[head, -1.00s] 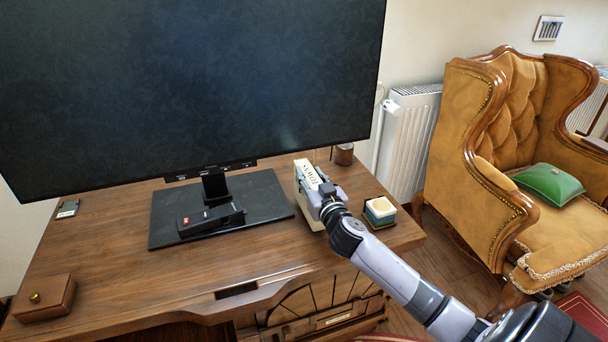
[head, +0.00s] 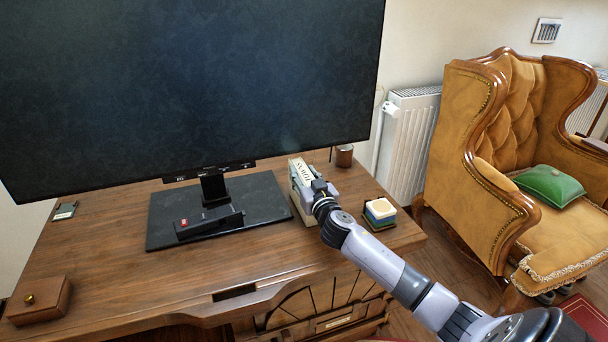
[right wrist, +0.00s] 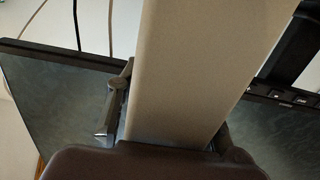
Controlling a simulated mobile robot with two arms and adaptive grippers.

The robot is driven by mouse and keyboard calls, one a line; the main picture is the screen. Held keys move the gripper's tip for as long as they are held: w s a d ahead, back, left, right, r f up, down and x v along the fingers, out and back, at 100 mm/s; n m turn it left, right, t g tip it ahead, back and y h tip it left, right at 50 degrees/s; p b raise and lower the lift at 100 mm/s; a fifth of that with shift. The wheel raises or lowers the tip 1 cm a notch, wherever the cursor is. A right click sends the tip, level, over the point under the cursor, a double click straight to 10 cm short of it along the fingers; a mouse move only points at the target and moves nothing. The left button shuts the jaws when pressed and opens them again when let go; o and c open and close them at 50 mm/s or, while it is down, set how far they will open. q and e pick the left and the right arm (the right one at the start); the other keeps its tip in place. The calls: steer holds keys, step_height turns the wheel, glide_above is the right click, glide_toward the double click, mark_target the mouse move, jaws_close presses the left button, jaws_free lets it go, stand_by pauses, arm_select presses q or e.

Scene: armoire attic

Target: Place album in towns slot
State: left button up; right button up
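A cream, block-shaped album (head: 302,172) with dark lettering that seems to read "TOWNS" upside down is at the right of the desk, beside the monitor stand. My right gripper (head: 322,190) is at its near right side. In the right wrist view the album shows as a broad beige slab (right wrist: 200,65) between the two fingers of my right gripper (right wrist: 170,135), which are closed around it. Its lower part is partly hidden by the gripper, and I cannot tell whether it touches the desk. No separate slot can be made out. My left gripper is out of view.
The large monitor (head: 190,85) stands on a dark base (head: 260,200) close left of the album. A wooden box (head: 40,302) is at far left; the front middle desktop is clear.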

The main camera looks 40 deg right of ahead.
steer(key=o, duration=0.4)
